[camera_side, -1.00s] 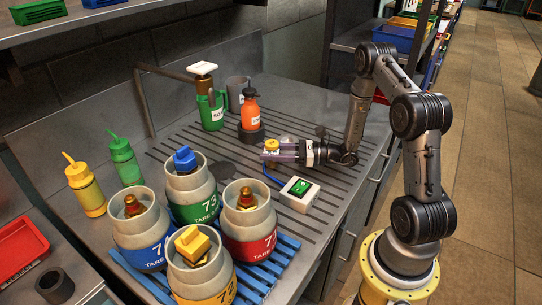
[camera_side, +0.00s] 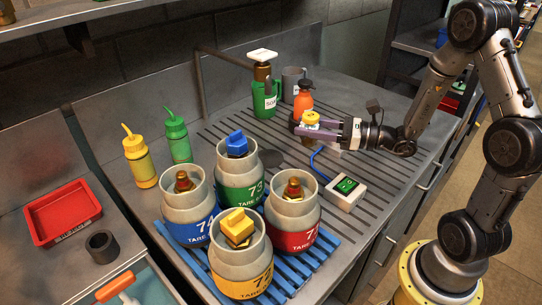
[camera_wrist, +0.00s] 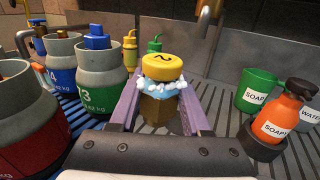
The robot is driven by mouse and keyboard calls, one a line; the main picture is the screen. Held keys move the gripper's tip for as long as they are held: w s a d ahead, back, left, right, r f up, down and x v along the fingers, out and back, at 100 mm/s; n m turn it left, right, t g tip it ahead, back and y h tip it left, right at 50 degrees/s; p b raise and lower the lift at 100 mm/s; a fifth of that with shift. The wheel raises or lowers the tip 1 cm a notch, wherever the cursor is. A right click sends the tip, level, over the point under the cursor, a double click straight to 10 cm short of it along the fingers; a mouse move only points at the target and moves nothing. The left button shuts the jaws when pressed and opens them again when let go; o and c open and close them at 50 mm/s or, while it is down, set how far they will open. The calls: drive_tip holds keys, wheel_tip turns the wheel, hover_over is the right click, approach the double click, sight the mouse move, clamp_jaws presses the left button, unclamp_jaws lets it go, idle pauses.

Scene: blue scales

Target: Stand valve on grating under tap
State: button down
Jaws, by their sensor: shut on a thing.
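The valve has a yellow knob (camera_wrist: 162,67), white-blue suds around its neck and a brass body (camera_wrist: 158,108). My gripper (camera_wrist: 160,105) is shut on it and holds it upright. In the side view, the valve (camera_side: 311,119) is in front of the orange bottle, seemingly above the grating. The grating (camera_side: 290,170) is the slotted part of the steel bench; its slots also show in the wrist view. The tap (camera_side: 263,72) has a white top and a pipe from the back; its brass spout (camera_wrist: 206,12) is beyond the valve in the wrist view.
A green soap jug (camera_wrist: 257,90), an orange bottle (camera_wrist: 287,118) in a dark holder and a grey water mug (camera_wrist: 310,115) stand right. Several cylinders (camera_side: 240,265) stand on a blue slatted platform (camera_side: 312,250). A white switch box (camera_side: 345,192) lies nearby. Grating left of the jug is clear.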

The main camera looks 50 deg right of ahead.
drive_tip(key=w+f, duration=0.2)
drive_tip(key=w, duration=0.2)
drive_tip(key=w+f, duration=0.3)
drive_tip(key=w, duration=0.1)
drive_tip(key=w+f, duration=0.3)
drive_tip(key=w, duration=0.1)
drive_tip(key=shift+w, duration=0.3)
drive_tip(key=shift+w+f, duration=0.6)
drive_tip(key=shift+f, duration=0.1)
drive_tip(key=shift+d+f, duration=0.1)
drive_tip(key=shift+f, duration=1.5)
drive_tip(key=shift+f, duration=0.15)
drive_tip(key=shift+c, duration=1.8)
unclamp_jaws()
